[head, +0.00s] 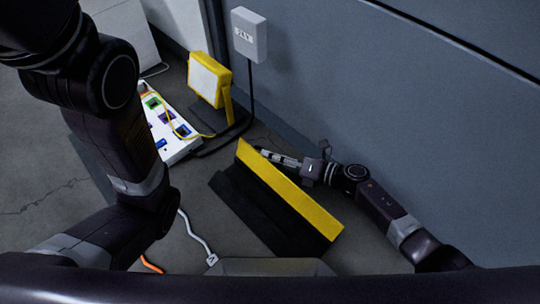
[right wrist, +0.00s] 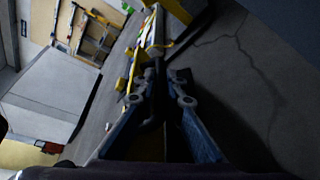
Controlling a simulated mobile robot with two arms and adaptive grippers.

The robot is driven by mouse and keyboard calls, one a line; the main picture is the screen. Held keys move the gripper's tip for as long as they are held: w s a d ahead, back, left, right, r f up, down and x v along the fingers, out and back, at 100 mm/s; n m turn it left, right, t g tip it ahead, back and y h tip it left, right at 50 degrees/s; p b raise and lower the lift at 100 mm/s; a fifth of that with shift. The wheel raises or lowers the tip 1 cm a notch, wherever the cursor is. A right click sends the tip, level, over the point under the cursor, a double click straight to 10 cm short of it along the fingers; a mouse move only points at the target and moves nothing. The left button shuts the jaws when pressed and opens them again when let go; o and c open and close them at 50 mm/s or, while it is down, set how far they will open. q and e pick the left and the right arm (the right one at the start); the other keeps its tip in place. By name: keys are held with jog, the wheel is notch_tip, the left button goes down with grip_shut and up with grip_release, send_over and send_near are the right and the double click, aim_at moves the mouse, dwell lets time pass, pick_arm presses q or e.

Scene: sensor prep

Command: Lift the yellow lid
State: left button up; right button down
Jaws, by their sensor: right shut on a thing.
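The yellow lid (head: 292,192) shows in the head view as a long yellow slab, right of centre, standing tilted above the floor. A black case-like part (head: 250,208) lies along its left side. I cannot tell whether the two are joined. My right gripper (head: 268,155) comes in from the right and is shut at the far end of the lid; the lid's edge partly hides the fingertips. In the right wrist view the fingers (right wrist: 168,85) are close together around something dark, and the exact contact is unclear. My left arm shows at the left, but its gripper is out of view.
A yellow work light (head: 209,80) stands farther back, near a white board with coloured parts (head: 173,128). A grey wall (head: 400,90) with a white box (head: 249,35) runs close to my right arm. Cables lie on the floor.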

aim_at(288, 183)
jog(key=c, duration=2.3)
grip_release()
jog(key=shift+s, duration=0.1)
jog(key=shift+a, duration=0.1)
jog(key=v, duration=1.2)
